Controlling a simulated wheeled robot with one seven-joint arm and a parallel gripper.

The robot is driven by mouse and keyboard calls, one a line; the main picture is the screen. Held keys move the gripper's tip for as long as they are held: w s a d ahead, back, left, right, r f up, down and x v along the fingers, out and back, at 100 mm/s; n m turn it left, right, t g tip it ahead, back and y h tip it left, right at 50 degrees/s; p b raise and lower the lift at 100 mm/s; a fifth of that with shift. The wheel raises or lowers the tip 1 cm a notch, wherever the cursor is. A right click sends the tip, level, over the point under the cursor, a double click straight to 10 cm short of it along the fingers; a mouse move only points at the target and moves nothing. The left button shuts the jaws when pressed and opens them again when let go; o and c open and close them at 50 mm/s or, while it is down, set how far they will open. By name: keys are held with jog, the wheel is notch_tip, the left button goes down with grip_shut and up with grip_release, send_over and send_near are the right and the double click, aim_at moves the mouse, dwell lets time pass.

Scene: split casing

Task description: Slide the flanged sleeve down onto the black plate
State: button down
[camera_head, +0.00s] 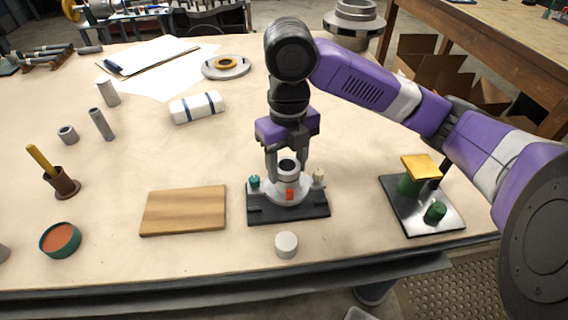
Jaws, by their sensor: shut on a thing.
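The black plate (259,213) lies on the table at the middle front. The light grey flanged sleeve (288,172) stands upright over the plate, its wide round flange low down. I cannot tell whether the flange touches the plate. My gripper (286,173) points straight down and is shut on the sleeve's upper part, one finger on each side. A teal-topped post (254,183) is at the flange's left and a cream-topped post (319,178) at its right. A small red block (290,194) shows at the front of the flange. The sleeve's underside is hidden.
A wooden board (184,210) lies left of the plate, and a pale round cap (286,245) stands in front. A metal plate (447,222) with green and yellow parts is at right. A white roll (197,107) lies behind left. The table between them is clear.

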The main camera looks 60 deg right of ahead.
jog(key=shift+f+b, duration=0.95)
jog(key=shift+f, duration=0.15)
dwell(0.7)
jog(key=c, duration=0.5)
grip_release()
jog(key=shift+r+p, duration=2.1)
jog(key=shift+r, duration=0.4)
